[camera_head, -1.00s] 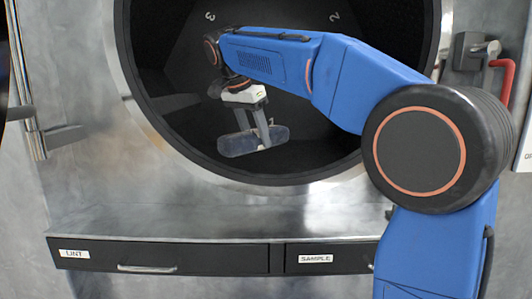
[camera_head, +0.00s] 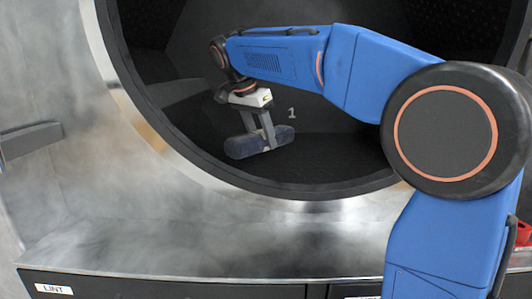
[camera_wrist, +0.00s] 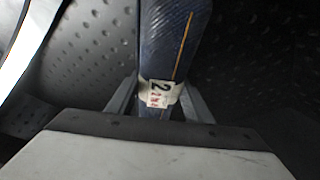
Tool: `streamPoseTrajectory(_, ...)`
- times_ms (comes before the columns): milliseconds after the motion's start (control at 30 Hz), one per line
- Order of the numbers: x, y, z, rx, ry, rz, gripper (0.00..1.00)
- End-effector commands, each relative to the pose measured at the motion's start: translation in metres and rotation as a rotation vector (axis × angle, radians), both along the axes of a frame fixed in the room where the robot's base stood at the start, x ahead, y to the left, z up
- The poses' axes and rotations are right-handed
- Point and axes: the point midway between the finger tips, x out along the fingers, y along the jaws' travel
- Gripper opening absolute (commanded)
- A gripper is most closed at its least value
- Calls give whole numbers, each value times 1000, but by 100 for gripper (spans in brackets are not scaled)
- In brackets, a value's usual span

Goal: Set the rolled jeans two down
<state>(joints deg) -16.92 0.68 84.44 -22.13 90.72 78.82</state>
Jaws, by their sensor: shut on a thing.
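The rolled jeans two (camera_head: 245,148) are a dark blue roll held crosswise in my gripper (camera_head: 262,141), inside the dark round drum opening (camera_head: 330,170). In the wrist view the roll (camera_wrist: 177,40) runs away from the camera, with an orange seam and a pale band marked "2" (camera_wrist: 158,92). My gripper also shows there (camera_wrist: 157,103), with a grey finger on each side of the roll. The fingers are shut on it. In the head view the roll hangs over the lower part of the drum; I cannot tell whether it touches the drum floor.
The drum's pale metal rim (camera_head: 215,194) curves below and left of the roll. The perforated drum wall (camera_wrist: 95,50) lies beside it. A metal ledge (camera_head: 200,245) and a drawer labelled LINT (camera_head: 150,288) are below the opening.

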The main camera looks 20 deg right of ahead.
Motion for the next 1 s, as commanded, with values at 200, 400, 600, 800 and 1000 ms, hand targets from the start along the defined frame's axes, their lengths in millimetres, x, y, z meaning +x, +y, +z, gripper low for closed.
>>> streamPoseTrajectory(200,0,0,-13,0,0,-1,14)
streamPoseTrajectory(400,0,0,-40,-1,1,1,14)
streamPoseTrajectory(600,0,0,-47,1,-1,-1,14)
streamPoseTrajectory(800,0,0,-48,1,-1,-1,14)
streamPoseTrajectory(1000,0,0,-50,0,0,-1,65)
